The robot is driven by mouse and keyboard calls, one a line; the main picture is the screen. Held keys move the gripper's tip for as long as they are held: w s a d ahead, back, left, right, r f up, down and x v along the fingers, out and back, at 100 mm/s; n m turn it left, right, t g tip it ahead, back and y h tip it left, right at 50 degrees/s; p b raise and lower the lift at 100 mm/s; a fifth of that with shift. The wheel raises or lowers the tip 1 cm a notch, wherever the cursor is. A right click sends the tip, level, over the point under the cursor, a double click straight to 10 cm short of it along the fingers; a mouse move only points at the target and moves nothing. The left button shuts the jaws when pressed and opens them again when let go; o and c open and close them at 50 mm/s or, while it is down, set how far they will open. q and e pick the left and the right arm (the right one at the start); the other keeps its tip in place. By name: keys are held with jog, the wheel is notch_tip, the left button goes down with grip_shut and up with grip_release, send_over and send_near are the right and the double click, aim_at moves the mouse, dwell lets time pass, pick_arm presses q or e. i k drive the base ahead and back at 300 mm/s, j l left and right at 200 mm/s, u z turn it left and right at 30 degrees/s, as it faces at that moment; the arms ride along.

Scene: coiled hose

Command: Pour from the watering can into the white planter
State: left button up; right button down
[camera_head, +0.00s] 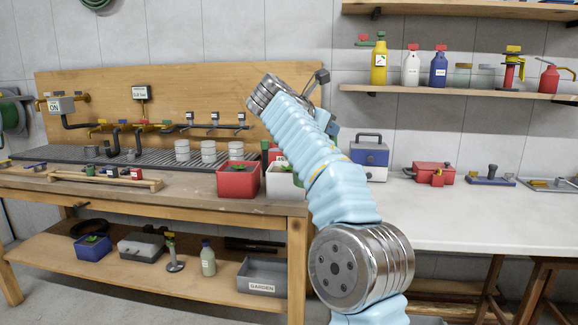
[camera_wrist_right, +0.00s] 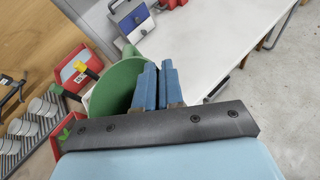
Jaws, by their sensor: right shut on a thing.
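The green watering can (camera_wrist_right: 115,87) is in the right wrist view, held at the blue fingers of my right gripper (camera_wrist_right: 164,84), which are shut on it. Its spout and any water are hidden from me. In the head view my right arm covers the can. The white planter (camera_head: 284,184) stands at the right end of the wooden bench, partly hidden behind my right arm, with some green at its rim. I cannot tell the exact gap between can and planter. My left gripper is out of view.
A red planter (camera_head: 238,181) stands just left of the white one. White cups (camera_head: 208,152) stand on the grate further left. A blue and white box (camera_head: 369,158) stands on the white table (camera_head: 470,215) at right, whose front is clear.

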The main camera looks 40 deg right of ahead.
aim_at(280, 185)
jog(key=i+l, duration=0.2)
jog(key=l, duration=0.2)
jog(key=i+l, duration=0.45)
jog(key=l, duration=0.3)
jog(key=i+l, duration=0.25)
jog(key=k+j, duration=0.1)
jog(key=k, duration=0.1)
